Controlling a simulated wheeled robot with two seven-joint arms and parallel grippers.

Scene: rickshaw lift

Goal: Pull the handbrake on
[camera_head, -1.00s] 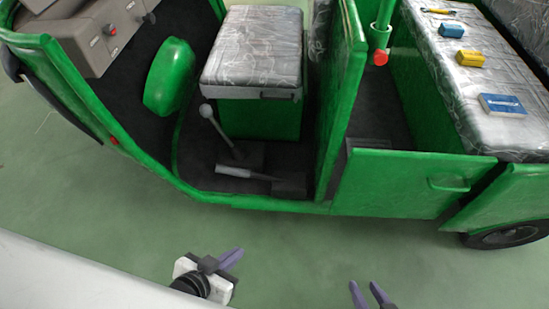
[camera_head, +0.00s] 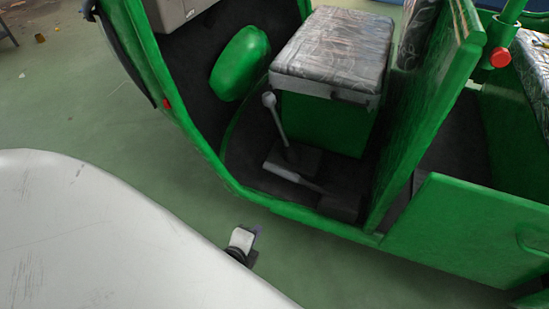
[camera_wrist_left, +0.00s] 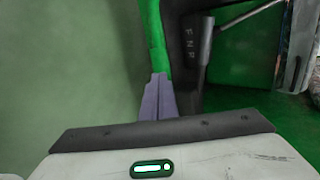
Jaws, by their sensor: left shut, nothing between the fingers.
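The handbrake (camera_head: 283,172) is a low lever with a pale grip, lying nearly flat on the dark cab floor of the green rickshaw, in front of the seat. The upright gear lever (camera_head: 270,100) with a round knob stands just behind it. My left gripper (camera_head: 257,231) is outside the cab, below and left of the handbrake, apart from it. In the left wrist view its purple fingers (camera_wrist_left: 157,88) are together and empty, beside the green sill. A grey lever beside a lettered plate (camera_wrist_left: 190,42) shows there; I cannot tell which lever it is. My right gripper is out of view.
The grey-covered seat (camera_head: 335,50) stands behind the levers. A green partition (camera_head: 430,110) and low side panel (camera_head: 460,230) bound the cab on the right. The green sill (camera_head: 215,160) edges the opening. Green floor (camera_head: 110,120) lies free at left.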

